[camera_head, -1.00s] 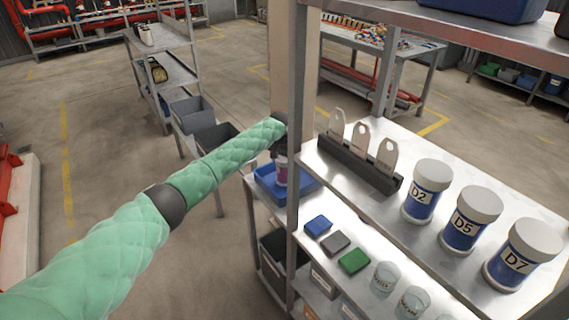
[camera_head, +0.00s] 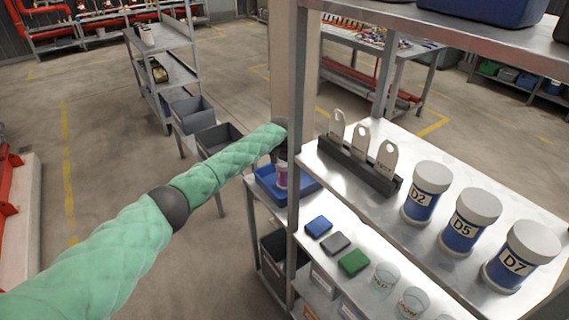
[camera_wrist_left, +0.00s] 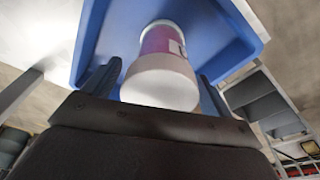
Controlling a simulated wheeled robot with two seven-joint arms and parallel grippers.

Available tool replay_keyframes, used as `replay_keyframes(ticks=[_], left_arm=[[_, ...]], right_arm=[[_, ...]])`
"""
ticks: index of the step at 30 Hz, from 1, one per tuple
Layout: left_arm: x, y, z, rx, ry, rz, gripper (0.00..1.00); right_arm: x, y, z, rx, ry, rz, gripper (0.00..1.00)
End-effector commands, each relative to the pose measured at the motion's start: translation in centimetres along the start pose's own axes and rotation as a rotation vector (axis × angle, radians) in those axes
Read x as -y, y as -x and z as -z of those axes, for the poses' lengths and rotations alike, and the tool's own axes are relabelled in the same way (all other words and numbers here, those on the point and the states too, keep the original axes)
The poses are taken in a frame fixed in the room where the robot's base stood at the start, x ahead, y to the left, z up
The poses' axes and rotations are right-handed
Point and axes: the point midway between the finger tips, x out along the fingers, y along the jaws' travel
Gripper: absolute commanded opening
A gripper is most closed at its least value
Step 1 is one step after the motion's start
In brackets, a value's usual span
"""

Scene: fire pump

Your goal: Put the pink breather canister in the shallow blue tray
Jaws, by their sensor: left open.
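The pink breather canister (camera_head: 282,176) stands in the shallow blue tray (camera_head: 265,187), partly behind the rack post in the head view. In the left wrist view the canister (camera_wrist_left: 161,42) shows its white end toward me and its pink body beyond, over the blue floor of the tray (camera_wrist_left: 213,43). My left gripper (camera_head: 283,158) is at the canister's top. In the left wrist view its fingers (camera_wrist_left: 159,78) are apart, one on each side of the white end. Finger contact cannot be told. My right gripper is out of view.
A metal rack post (camera_head: 297,130) stands close to my left gripper. The upper shelf holds a dark rack of tags (camera_head: 358,165) and white-lidded jars D2 (camera_head: 426,193), D5 (camera_head: 470,220) and D7 (camera_head: 521,257). Below are small blocks (camera_head: 336,243) and cups. Grey bins (camera_head: 193,115) stand behind the arm.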

Motion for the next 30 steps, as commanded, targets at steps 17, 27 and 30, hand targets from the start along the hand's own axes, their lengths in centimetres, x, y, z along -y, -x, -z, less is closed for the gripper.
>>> replay_keyframes(ticks=[17,27,30], left_arm=[[0.1,7.6,0.0,-0.003,0.0,0.001,0.85],[0.0,11.5,0.1,-0.001,-0.001,0.0,0.85],[0.0,12.0,0.1,-0.001,-0.001,0.0,0.85]], right_arm=[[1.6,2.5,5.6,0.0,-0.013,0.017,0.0],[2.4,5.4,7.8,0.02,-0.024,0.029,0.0],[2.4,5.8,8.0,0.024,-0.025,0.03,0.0]])
